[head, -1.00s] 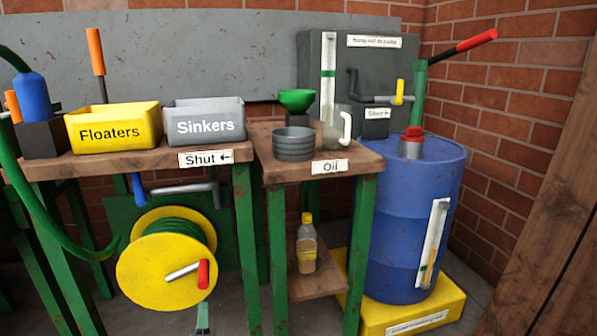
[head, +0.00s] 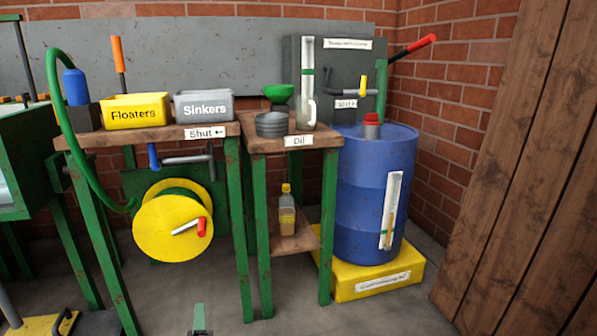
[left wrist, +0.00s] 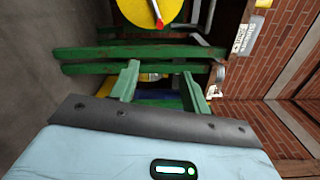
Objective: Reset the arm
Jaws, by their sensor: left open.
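My left gripper (head: 199,318) shows at the bottom edge of the head view, with only a green finger tip visible. In the left wrist view, its two green fingers (left wrist: 163,88) stand apart with nothing between them. Behind them are the green table legs (left wrist: 140,52), seen sideways. The gripper appears to touch nothing. My right gripper is in neither view.
A table holds a yellow Floaters bin (head: 135,115) and a grey Sinkers bin (head: 203,110), with a yellow hose reel (head: 165,232) below. A blue drum (head: 360,205) stands on a yellow base (head: 352,284). Floor (head: 390,315) is clear in front; wooden boards (head: 520,190) stand right.

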